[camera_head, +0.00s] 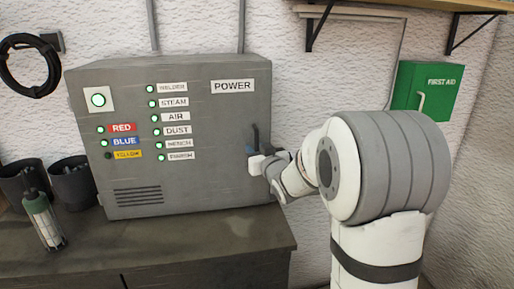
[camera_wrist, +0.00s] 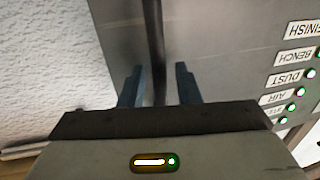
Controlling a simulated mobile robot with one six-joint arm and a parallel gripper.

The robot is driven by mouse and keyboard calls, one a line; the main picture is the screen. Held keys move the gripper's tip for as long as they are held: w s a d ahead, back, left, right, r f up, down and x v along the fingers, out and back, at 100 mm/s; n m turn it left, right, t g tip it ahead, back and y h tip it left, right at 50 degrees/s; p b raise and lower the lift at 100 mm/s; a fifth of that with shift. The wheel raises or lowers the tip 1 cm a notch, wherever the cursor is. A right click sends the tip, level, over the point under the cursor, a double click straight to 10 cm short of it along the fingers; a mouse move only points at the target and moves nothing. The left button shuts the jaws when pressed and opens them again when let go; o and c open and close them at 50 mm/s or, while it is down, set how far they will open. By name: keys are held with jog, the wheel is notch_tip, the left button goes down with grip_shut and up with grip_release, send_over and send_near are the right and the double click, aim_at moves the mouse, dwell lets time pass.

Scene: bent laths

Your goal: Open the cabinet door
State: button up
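The grey metal cabinet (camera_head: 190,185), labelled POWER, stands on the workbench with its door closed. Its dark upright handle (camera_head: 256,134) is near the right edge of the front. My gripper (camera_head: 252,150) is at the lower part of this handle. The fingers stand apart, with a gap visible on the right side of the handle. The handle's lower end is hidden behind the gripper body.
A green FIRST AID box (camera_head: 428,90) with a pale handle hangs on the right wall. The workbench (camera_head: 190,250) is clear in front. A shelf (camera_head: 400,10) is overhead at right.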

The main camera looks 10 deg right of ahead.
grip_shut()
dwell(0.3)
jog(key=shift+d, duration=0.1)
